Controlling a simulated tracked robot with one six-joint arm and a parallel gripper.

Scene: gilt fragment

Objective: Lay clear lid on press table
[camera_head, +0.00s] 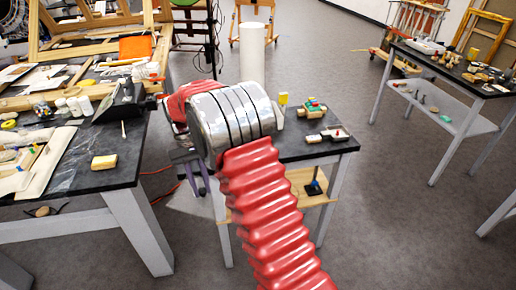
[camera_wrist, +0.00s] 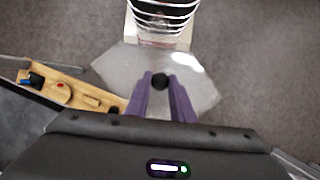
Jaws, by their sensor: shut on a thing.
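The clear lid (camera_wrist: 200,88) is a see-through, many-sided plate with a dark round knob at its middle. In the wrist view my gripper (camera_wrist: 160,82) has its two purple fingers closed at the knob, and the floor shows through the lid. In the head view my gripper (camera_head: 198,188) hangs low beside the near left corner of the small dark-topped table (camera_head: 330,147), partly hidden by my arm. The lid (camera_head: 186,201) shows only faintly there. I cannot tell for sure which table is the press table.
A cluttered dark workbench (camera_head: 125,170) stands at left, with a yellow block (camera_head: 104,161) near its edge. Small items lie on the small table, and a wooden lower shelf (camera_head: 318,200) is under it. Another table (camera_head: 490,92) stands far right. Open floor (camera_head: 400,220) lies between.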

